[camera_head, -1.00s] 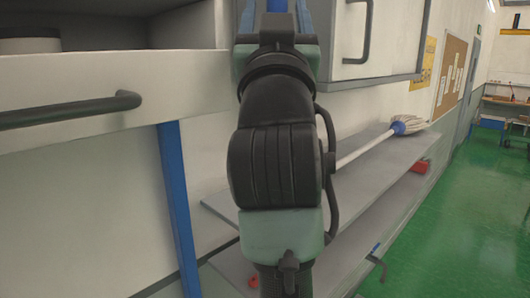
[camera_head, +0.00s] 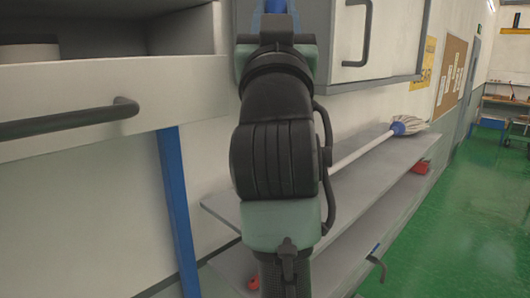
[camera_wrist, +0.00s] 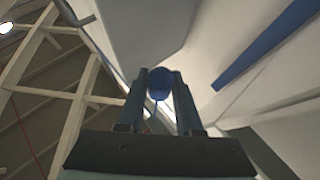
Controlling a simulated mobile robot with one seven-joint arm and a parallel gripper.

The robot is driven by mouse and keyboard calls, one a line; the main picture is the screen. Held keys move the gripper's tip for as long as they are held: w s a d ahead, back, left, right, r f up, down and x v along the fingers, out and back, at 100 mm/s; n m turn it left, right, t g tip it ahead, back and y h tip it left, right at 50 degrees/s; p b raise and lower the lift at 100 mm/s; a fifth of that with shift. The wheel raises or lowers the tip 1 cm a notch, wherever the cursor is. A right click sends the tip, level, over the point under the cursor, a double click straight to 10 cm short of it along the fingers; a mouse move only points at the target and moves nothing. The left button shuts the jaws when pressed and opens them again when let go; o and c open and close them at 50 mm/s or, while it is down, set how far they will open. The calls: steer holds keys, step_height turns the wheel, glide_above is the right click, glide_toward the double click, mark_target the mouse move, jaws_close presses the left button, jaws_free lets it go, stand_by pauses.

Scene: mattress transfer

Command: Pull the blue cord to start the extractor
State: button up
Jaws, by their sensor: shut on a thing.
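In the wrist view, my gripper (camera_wrist: 160,82) points up with its two fingers closed around a round blue knob (camera_wrist: 159,76). A short thin blue strand, which looks like part of the cord, shows just below the knob between the fingers. The rest of the cord cannot be made out. In the head view my arm fills the middle and my gripper is out of sight. The extractor cannot be identified for certain in either view.
A drawer (camera_head: 175,92) with a dark handle stands close on the left, and a white cabinet (camera_head: 395,35) hangs at upper right. A blue post (camera_head: 178,215) runs below the drawer. A mop (camera_head: 408,126) lies on a grey shelf (camera_head: 300,205). Green floor (camera_head: 470,220) is clear at right.

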steer(key=shift+f, duration=0.25)
steer(key=shift+f+b, duration=0.4)
steer(key=shift+b, duration=0.15)
steer(key=shift+r, duration=0.1)
steer(key=o, duration=1)
steer(key=shift+s, duration=0.1)
steer(key=b+v, duration=0.8)
steer(key=v, duration=0.5)
